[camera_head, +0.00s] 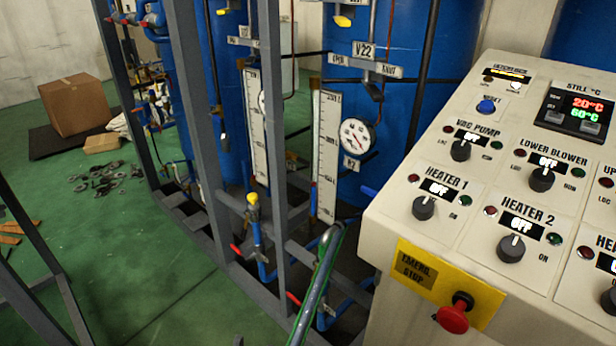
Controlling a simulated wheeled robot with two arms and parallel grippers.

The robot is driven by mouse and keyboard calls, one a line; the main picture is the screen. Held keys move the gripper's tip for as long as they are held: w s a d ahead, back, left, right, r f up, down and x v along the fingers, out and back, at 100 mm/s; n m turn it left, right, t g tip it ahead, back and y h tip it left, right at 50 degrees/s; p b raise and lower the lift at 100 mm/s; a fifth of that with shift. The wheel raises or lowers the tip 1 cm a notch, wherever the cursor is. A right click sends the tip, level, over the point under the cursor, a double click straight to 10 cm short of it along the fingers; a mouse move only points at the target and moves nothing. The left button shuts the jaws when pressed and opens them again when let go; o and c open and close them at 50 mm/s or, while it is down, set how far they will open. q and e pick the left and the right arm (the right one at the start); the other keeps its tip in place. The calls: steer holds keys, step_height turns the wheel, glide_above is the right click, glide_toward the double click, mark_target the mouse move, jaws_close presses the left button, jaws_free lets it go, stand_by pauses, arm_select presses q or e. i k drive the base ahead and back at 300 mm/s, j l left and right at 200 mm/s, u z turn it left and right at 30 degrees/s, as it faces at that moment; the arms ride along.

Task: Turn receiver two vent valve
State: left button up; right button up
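I cannot tell for sure which of these is the receiver two vent valve. A round white gauge (356,136) and a tall white scale (327,150) are just below. Neither of my grippers is in view.
A sloped control panel (400,205) with knobs and a red emergency stop (455,313) fills the right side. Grey frame posts (275,100) stand before the tanks. A green hose (318,285) rises in front. Green floor (130,260) at left is partly clear; a cardboard box (75,105) stands behind.

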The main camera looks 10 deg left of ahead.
mark_target(372, 194)
steer(key=j+u, duration=0.35)
steer(key=i+j+u, duration=0.15)
steer(key=j+u, duration=0.15)
steer(key=j, duration=0.15)
